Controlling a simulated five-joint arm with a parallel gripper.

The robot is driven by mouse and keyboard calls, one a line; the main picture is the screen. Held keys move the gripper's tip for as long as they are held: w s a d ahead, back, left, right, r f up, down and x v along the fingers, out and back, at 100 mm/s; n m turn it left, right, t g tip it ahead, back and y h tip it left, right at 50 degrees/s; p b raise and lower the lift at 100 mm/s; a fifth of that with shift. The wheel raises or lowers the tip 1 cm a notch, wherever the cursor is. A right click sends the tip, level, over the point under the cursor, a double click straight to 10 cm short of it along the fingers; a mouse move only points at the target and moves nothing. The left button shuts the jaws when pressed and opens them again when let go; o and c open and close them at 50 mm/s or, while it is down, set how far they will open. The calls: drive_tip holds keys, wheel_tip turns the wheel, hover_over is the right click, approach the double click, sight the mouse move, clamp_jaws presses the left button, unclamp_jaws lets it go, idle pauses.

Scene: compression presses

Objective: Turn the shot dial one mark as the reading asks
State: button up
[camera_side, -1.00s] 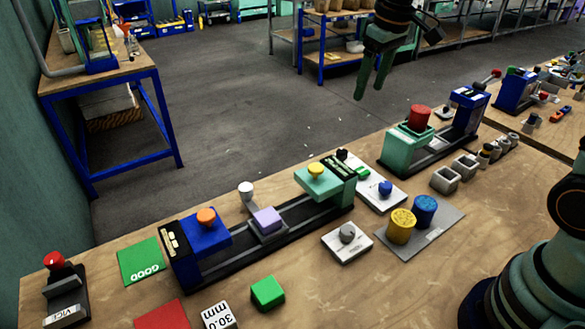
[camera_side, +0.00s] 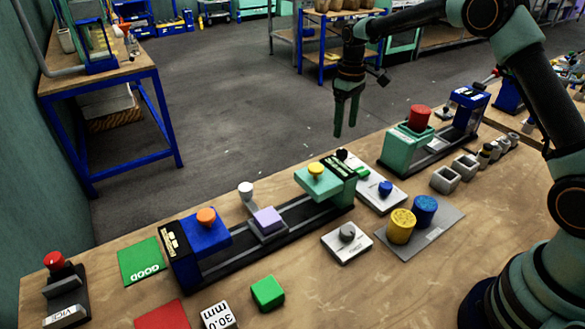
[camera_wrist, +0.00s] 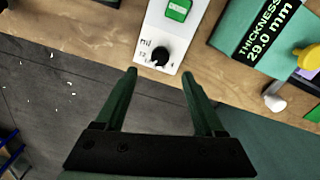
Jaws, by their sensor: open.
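The shot dial is a small black knob (camera_wrist: 160,56) on a white plate (camera_wrist: 150,25) marked "ml" with small numbers. In the side view the dial (camera_side: 342,154) sits at the far end of its plate, beside the thickness press. My gripper (camera_side: 345,131) hangs above and beyond the table's far edge, fingers pointing down, open and empty. In the wrist view the dial shows just past the gap between my fingertips (camera_wrist: 159,73), and nothing is touched. The press display (camera_wrist: 267,27) reads "THICKNESS 29.0 mm". A white card (camera_side: 218,316) reads "30.0 mm", partly cut off.
A green block (camera_wrist: 177,10) and a blue knob (camera_side: 385,188) are on the same plate. The press's yellow knob (camera_side: 316,169) stands close by on the left, and a red-knobbed press (camera_side: 419,117) on the right. Floor lies open beyond the table edge.

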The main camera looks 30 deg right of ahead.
sight(342, 151)
wheel_tip(342, 151, down, 8)
drive_tip(key=shift+r, duration=0.1)
idle(0.4)
clamp_jaws()
